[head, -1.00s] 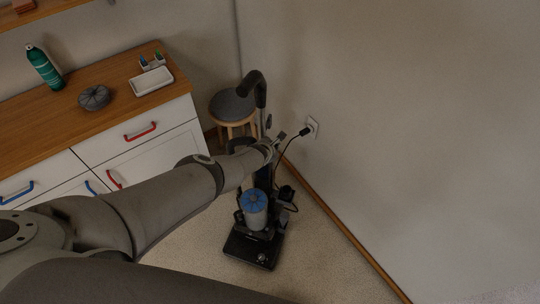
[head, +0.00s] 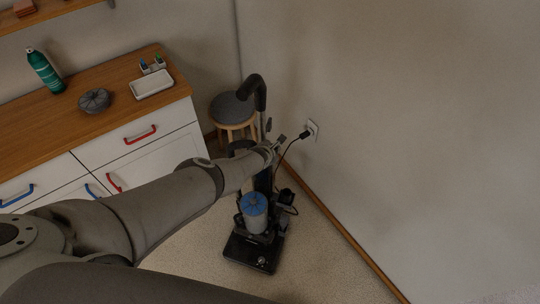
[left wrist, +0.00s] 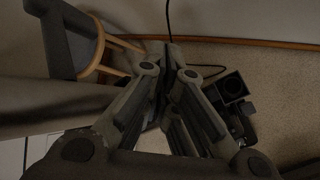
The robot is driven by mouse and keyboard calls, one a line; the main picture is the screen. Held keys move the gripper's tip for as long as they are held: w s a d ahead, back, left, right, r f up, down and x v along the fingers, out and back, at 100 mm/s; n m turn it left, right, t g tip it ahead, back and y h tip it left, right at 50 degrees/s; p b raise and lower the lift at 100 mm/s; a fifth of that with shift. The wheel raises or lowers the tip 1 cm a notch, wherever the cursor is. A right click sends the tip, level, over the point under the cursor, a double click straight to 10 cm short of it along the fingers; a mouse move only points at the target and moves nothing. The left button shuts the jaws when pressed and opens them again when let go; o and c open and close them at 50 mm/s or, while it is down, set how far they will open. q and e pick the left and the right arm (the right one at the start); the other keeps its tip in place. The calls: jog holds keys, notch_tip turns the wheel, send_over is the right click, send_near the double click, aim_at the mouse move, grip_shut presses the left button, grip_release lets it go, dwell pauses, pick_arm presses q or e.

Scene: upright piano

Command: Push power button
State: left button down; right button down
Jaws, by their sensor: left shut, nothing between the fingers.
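An upright vacuum cleaner (head: 255,212) with a blue-topped clear canister, dark base and black curved handle stands on the carpet near the wall. A small pale round spot shows on its base; I cannot tell whether it is the power button, and I make out no other button. My left gripper (head: 279,144) is beside the vacuum's upper body, below the handle, and partly hides it; contact cannot be told. In the left wrist view, my left gripper (left wrist: 169,66) is shut and empty, with dark vacuum parts (left wrist: 233,92) to its right. My right gripper is not in view.
A wall outlet (head: 313,129) holds a black plug with a cord running toward the vacuum. A round stool (head: 230,108) stands behind it. A wood-topped cabinet (head: 55,125) with a green bottle is at left. Carpet is clear in front.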

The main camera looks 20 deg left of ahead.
pick_arm(q)
jog(key=shift+f, duration=0.15)
jog(key=shift+f+b, duration=0.3)
jog(key=shift+b, duration=0.15)
jog(key=shift+f, duration=0.1)
dwell(0.3)
jog(key=shift+r+p, duration=0.45)
jog(key=shift+r, duration=0.05)
jog(key=shift+r, duration=0.1)
notch_tip(320, 180, up, 6)
jog(key=p, duration=0.6)
dwell(0.4)
